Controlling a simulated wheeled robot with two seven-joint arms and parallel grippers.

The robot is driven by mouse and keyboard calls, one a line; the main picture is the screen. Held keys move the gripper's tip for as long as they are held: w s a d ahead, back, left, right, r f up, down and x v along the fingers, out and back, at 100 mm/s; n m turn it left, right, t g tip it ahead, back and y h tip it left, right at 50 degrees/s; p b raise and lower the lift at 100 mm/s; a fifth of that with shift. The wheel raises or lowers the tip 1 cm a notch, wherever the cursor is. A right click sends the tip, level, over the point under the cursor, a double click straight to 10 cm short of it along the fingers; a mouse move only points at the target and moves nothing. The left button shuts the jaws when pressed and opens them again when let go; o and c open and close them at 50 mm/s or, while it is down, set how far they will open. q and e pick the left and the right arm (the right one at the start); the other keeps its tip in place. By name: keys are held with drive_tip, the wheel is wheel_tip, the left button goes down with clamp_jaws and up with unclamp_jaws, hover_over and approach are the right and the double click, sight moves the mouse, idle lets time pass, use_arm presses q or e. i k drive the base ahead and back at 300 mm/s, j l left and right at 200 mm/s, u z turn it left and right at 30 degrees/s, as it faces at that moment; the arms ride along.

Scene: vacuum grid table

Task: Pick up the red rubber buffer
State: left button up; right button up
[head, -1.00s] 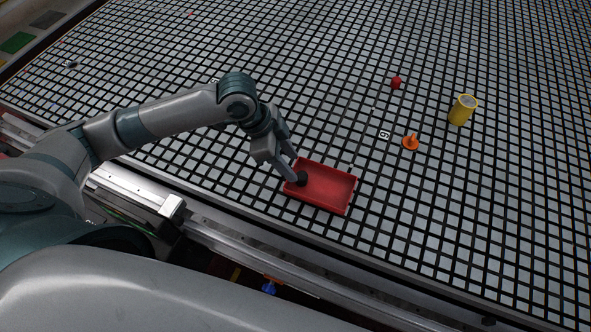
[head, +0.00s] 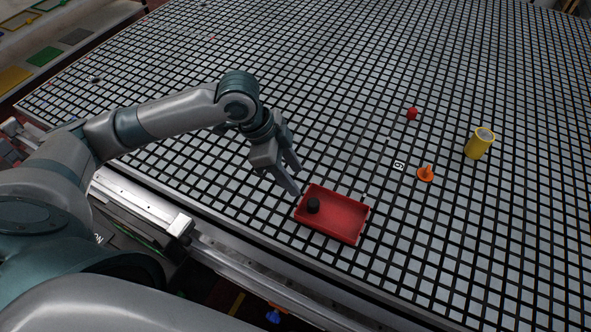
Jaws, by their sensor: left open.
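The red rubber buffer (head: 412,114) is a small red piece standing on the grid table, up and to the right of the red tray. My left gripper (head: 296,180) is open and empty, just above the upper left edge of the red tray (head: 345,220). A small black cylinder (head: 313,205) sits in the left part of that tray, apart from the fingers. My right gripper does not show.
An orange cone-shaped piece (head: 426,174) and a yellow cylinder (head: 478,144) stand right of the tray. A small white marked tag (head: 399,165) lies beside the orange piece. Open grid surface lies between the tray and the red buffer. A metal rail (head: 250,262) runs along the near edge.

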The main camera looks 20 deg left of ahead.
sight(412, 113)
drive_tip(key=i+j+z, duration=0.1)
drive_tip(key=j+z, duration=0.55)
drive_tip(key=z, duration=0.2)
drive_tip(key=j+z, duration=0.45)
